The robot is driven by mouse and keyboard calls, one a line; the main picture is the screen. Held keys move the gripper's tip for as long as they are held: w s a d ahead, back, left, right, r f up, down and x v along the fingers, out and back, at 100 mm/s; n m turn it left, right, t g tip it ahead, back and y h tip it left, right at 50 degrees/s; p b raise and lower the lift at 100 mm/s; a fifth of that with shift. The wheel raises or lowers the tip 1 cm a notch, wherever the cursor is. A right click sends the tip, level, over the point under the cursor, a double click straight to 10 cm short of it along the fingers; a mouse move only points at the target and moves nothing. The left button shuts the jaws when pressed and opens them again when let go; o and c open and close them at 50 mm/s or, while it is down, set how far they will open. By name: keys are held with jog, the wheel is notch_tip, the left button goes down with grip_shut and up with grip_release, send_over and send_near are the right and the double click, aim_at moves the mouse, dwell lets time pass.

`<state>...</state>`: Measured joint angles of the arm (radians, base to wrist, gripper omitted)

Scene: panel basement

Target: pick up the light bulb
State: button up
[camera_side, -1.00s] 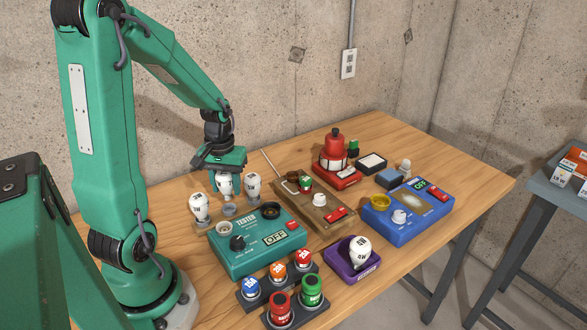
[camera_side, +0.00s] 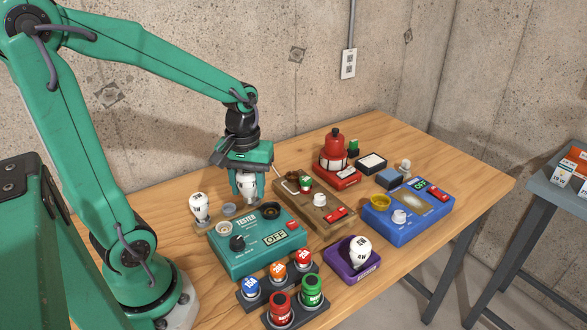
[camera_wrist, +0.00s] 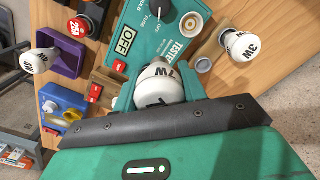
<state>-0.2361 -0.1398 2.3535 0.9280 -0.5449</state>
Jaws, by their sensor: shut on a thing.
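My gripper (camera_side: 246,183) is shut on a white light bulb (camera_side: 247,188), just behind the green tester. The bulb sits between the two green fingers; it also shows in the wrist view (camera_wrist: 160,88), with dark lettering and partly covered by my gripper. I cannot tell whether its lower end touches anything or whether another bulb is hidden behind it. A second white bulb, marked 3W (camera_side: 199,207), stands at the left end of the holder, and an empty round socket (camera_side: 229,210) is beside it. A further bulb (camera_side: 360,252) stands on the purple base.
The green tester (camera_side: 250,250) reads OFF and has a cream socket and a black socket. Several coloured cylinders (camera_side: 277,270) stand in front. The brown box (camera_side: 318,218), blue box (camera_side: 410,227) and red lamp (camera_side: 334,148) are to the right. Bare wood lies at the right edge.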

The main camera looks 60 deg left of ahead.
dwell(0.7)
jog(key=shift+w+a+r, duration=0.1)
jog(key=shift+w+a, duration=0.05)
jog(key=shift+w, duration=0.25)
jog(key=shift+w+a+r, duration=0.1)
jog(key=shift+w+a, duration=0.05)
jog(key=shift+w, duration=0.25)
jog(key=w+a, duration=0.5)
jog(key=w, duration=0.4)
jog(key=w+a+f, duration=0.1)
jog(key=w+a, duration=0.4)
jog(key=w, duration=0.3)
jog(key=shift+w+a+f, duration=0.2)
jog(key=shift+w, duration=0.15)
jog(key=shift+f, duration=0.15)
jog(key=shift+f, duration=2.75)
jog(key=shift+f, duration=0.6)
